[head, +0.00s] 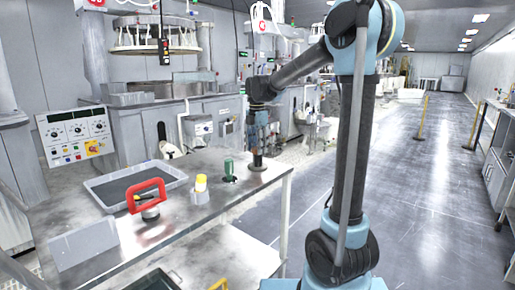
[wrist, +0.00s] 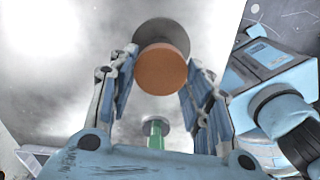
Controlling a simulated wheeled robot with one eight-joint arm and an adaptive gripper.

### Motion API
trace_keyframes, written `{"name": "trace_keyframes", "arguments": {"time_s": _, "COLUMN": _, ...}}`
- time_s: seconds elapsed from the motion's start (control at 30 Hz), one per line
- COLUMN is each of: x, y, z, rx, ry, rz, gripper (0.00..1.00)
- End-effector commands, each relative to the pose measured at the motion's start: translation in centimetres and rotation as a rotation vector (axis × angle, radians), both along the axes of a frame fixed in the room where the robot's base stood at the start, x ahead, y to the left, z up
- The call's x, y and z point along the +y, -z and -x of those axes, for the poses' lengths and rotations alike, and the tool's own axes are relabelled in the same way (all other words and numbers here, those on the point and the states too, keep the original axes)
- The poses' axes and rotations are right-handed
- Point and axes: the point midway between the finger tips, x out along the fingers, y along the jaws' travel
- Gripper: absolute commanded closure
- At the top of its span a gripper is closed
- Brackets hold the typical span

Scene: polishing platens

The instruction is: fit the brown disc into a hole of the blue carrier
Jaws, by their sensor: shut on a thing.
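A brown disc (wrist: 160,72) shows its round face between the two fingers of my gripper (wrist: 160,68) in the wrist view. The fingers close on it from both sides. A larger dark grey round base (wrist: 163,33) shows just beyond the disc. In the head view, my gripper (head: 258,146) points down over the far right corner of the metal table, and a small brown piece (head: 257,158) shows under it, above a dark round base (head: 257,167). I cannot tell whether the disc touches the base. I cannot make out a blue carrier in either view.
The table's right edge is close to my gripper.

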Motion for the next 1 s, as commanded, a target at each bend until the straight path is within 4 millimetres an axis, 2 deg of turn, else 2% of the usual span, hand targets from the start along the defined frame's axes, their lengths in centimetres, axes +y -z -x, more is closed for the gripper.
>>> {"name": "trace_keyframes", "arguments": {"time_s": 0.1, "x": 0.0, "y": 0.2, "z": 0.0, "rx": 0.0, "ry": 0.0, "rz": 0.0, "gripper": 0.81}}
{"name": "trace_keyframes", "arguments": {"time_s": 0.13, "x": 0.0, "y": 0.2, "z": 0.0, "rx": 0.0, "ry": 0.001, "rz": 0.0, "gripper": 0.5}}
{"name": "trace_keyframes", "arguments": {"time_s": 0.2, "x": 0.0, "y": 0.1, "z": 0.0, "rx": 0.0, "ry": 0.001, "rz": 0.0, "gripper": 0.35}}
{"name": "trace_keyframes", "arguments": {"time_s": 0.67, "x": -0.1, "y": -0.4, "z": 0.0, "rx": 0.0, "ry": 0.001, "rz": 0.0, "gripper": 0.35}}
{"name": "trace_keyframes", "arguments": {"time_s": 0.77, "x": -0.1, "y": -1.5, "z": 0.0, "rx": 0.0, "ry": 0.001, "rz": 0.0, "gripper": 0.35}}
{"name": "trace_keyframes", "arguments": {"time_s": 1.0, "x": -0.1, "y": -5.7, "z": 0.0, "rx": 0.0, "ry": 0.001, "rz": 0.0, "gripper": 0.35}}
